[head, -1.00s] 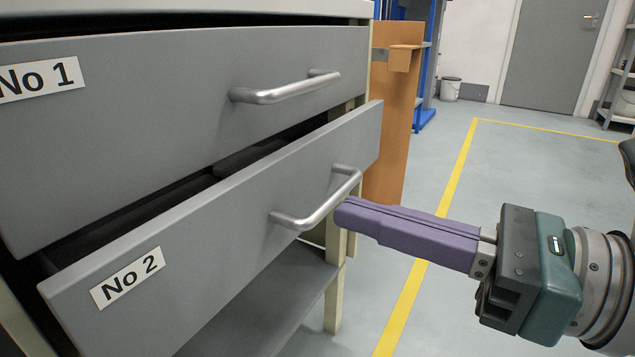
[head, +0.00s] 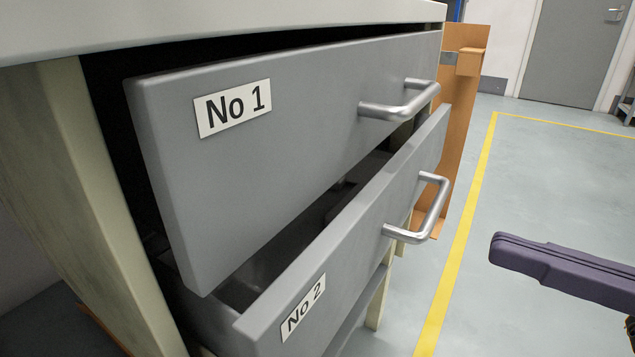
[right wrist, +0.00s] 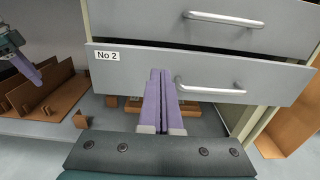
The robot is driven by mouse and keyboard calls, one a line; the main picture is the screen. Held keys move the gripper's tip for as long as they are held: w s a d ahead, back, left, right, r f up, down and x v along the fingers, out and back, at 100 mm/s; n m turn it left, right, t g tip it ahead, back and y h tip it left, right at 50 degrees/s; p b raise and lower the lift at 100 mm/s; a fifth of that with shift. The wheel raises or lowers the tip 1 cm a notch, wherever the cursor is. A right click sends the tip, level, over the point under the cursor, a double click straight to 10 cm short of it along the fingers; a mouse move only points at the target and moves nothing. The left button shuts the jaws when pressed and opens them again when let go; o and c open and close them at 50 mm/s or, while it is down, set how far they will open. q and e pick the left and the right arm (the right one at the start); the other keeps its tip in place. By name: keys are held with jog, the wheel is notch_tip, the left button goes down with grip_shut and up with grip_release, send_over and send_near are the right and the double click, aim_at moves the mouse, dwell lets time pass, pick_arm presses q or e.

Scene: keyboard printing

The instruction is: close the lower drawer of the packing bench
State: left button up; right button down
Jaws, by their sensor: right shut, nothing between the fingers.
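The lower drawer (head: 365,235), labelled No 2, stands pulled out of the packing bench (head: 110,215), with its dark inside showing above its front. Its metal bar handle (head: 434,215) faces the aisle. My right gripper (head: 497,248) has purple fingers pressed together, empty, to the right of the handle and apart from it. In the right wrist view the shut fingers (right wrist: 160,74) overlap the drawer front (right wrist: 135,65), left of the handle (right wrist: 211,88); contact cannot be told. My left gripper (right wrist: 32,74) shows small at the upper left there; its jaw opening is unclear.
The upper drawer (head: 290,130), labelled No 1, is also partly out, less far than the lower one. A brown cardboard piece (head: 462,130) stands behind the bench. Brown dividers (right wrist: 45,95) lie at left in the wrist view. The floor beyond the yellow line (head: 468,220) is clear.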

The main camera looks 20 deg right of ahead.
aim_at(372, 209)
jog(key=x, duration=0.9)
jog(key=shift+w+a, duration=0.2)
jog(key=x, duration=0.4)
jog(key=shift+b, duration=0.3)
jog(key=shift+s, duration=0.1)
jog(key=shift+d+f, duration=0.1)
